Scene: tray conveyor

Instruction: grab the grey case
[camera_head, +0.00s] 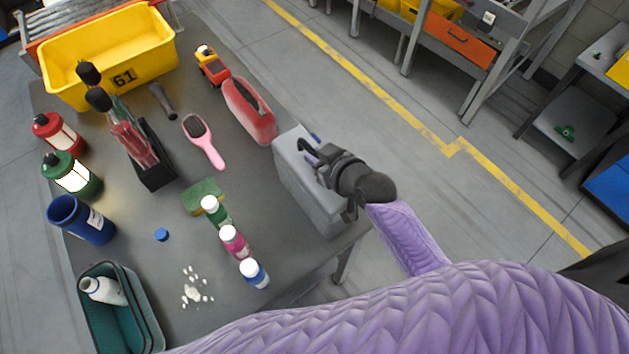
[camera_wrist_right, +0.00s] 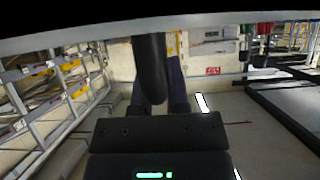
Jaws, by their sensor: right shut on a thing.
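The grey case (camera_head: 308,190) stands upright on the right edge of the dark table in the head view. My right gripper (camera_head: 314,152) is at the top of the case, shut on it; the gripper body partly covers the top, so the exact grip is hard to see. My left gripper is not in view.
A red case (camera_head: 249,110) stands just behind the grey case. A pink brush (camera_head: 204,140), a green sponge (camera_head: 204,196) and small bottles (camera_head: 235,243) lie to the left. A yellow bin (camera_head: 111,58) is at the far left. The floor right of the table is clear.

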